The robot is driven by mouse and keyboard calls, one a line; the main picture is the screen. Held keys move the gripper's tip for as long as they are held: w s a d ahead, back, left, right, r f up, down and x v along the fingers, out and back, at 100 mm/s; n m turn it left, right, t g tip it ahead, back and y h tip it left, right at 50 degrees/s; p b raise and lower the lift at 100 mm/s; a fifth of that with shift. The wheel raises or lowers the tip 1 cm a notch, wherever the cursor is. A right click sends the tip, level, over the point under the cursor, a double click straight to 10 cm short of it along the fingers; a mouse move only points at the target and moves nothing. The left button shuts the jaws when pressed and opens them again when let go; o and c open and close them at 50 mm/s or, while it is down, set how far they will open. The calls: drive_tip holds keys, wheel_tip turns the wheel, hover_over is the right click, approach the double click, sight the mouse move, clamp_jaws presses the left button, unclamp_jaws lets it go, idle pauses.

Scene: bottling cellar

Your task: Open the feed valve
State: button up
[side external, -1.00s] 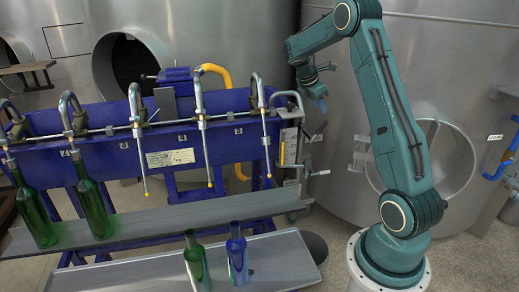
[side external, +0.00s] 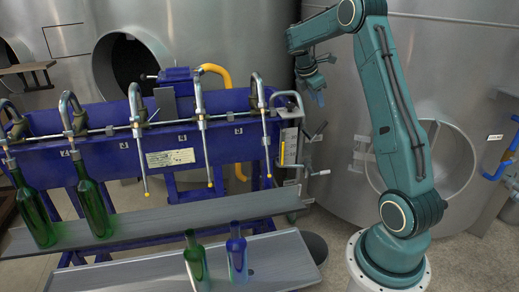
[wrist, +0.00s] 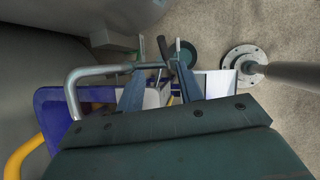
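My gripper (side external: 318,98) hangs in the air above the right end of the blue filling machine (side external: 110,160). In the wrist view its two blue-grey fingers (wrist: 158,85) are spread apart, with nothing seen held between them. Below it, at the machine's right end, a dark lever handle (side external: 318,131) sticks out, with a light metal lever (side external: 319,172) lower down. I cannot tell for certain which belongs to the feed valve. In the wrist view a dark handle (wrist: 163,49) shows just beyond the fingertips; it appears apart from them, though depth is unclear.
A bent metal pipe (wrist: 80,76) runs close left of the fingers. Green bottles (side external: 94,205) stand on the grey shelf (side external: 160,222); a green and a blue bottle (side external: 237,258) stand on the lower tray (side external: 280,250). A steel tank (side external: 350,110) rises behind.

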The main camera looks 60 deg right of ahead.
sight(323, 124)
drive_tip(key=s+d+t+y, duration=0.1)
drive_tip(key=d+y, duration=0.1)
drive_tip(key=s+d+t+y, duration=0.2)
drive_tip(key=shift+s+r, duration=0.25)
drive_tip(key=shift+r, duration=0.15)
drive_tip(key=shift+f, duration=0.15)
drive_tip(key=f, duration=0.4)
drive_tip(key=w+f, duration=0.1)
drive_tip(key=f, duration=0.4)
drive_tip(key=d+f, duration=0.1)
drive_tip(key=f, duration=0.3)
drive_tip(key=shift+w+f, duration=0.15)
drive_tip(key=shift+f, duration=0.05)
clamp_jaws()
